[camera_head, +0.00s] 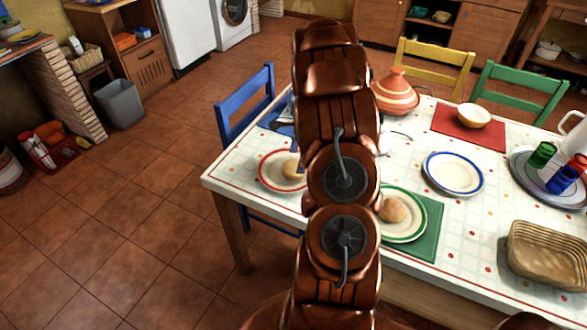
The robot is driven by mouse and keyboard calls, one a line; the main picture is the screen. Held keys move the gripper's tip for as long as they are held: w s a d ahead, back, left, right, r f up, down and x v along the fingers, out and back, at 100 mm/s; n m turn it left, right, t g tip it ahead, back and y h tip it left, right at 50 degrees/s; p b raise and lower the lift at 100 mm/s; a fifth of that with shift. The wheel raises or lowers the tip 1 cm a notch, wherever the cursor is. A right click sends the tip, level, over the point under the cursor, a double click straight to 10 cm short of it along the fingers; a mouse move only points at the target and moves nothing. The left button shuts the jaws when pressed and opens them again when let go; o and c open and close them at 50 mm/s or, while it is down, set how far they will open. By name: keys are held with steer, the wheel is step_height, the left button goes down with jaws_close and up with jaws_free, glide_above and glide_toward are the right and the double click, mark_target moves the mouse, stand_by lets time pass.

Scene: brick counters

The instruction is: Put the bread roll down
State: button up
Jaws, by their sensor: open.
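Two bread rolls show. One bread roll (393,209) sits on a green-rimmed plate (408,234) on a green mat, just right of my arm. Another roll (291,169) shows at the red-rimmed plate (266,174), left of my arm. My arm covers its right part, so I cannot tell whether it rests on the plate. My arm rises through the middle of the view and hides the table behind it. I cannot make out my gripper or its fingers.
An empty blue-rimmed plate (453,188) lies on the table. A tagine (395,97), a bowl (473,116) on a red mat, a tray of cups (519,182) and a basket (547,256) stand around it. Blue (247,100), yellow and green chairs flank the table.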

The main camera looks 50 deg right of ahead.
mark_target(294, 165)
steer(key=x, duration=0.3)
steer(key=shift+w+a+f+p, duration=0.1)
steer(key=shift+a+p, duration=0.05)
steer(key=shift+p, duration=0.15)
steer(key=shift+c, duration=0.3)
steer(key=c, duration=0.9)
